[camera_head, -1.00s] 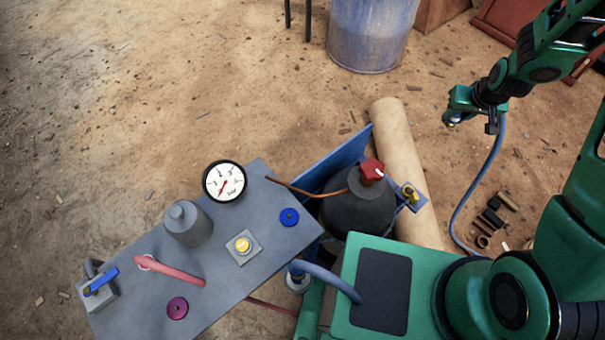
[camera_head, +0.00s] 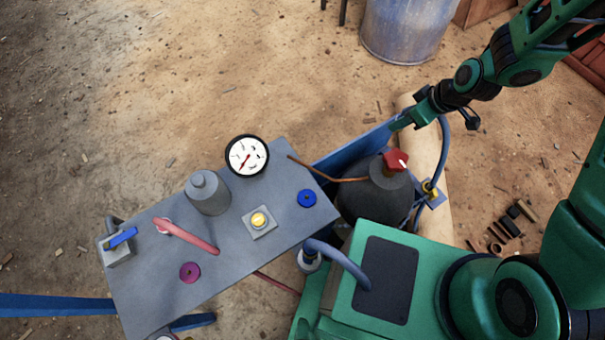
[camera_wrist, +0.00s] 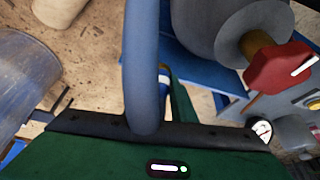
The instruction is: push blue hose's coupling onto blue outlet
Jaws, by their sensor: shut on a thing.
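The blue hose (camera_head: 443,150) runs from my gripper (camera_head: 401,122) down past the dark tank's right side. My gripper is shut at the hose's end and held in the air above the blue panel behind the tank. In the wrist view the hose (camera_wrist: 142,60) fills the middle and partly covers the jaws. A small blue and white piece with a brassy edge, apparently the coupling (camera_wrist: 163,86), shows just right of the hose. A brass fitting on a blue plate (camera_head: 430,188) stands right of the tank. I cannot tell whether it is the blue outlet.
The dark tank (camera_head: 372,207) has a red knob (camera_head: 396,161) and a copper pipe. The grey bench (camera_head: 230,235) carries a gauge (camera_head: 247,156), a grey cylinder (camera_head: 208,195), a red lever (camera_head: 188,236) and a blue disc (camera_head: 307,198). A drum (camera_head: 407,28) stands on open ground behind.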

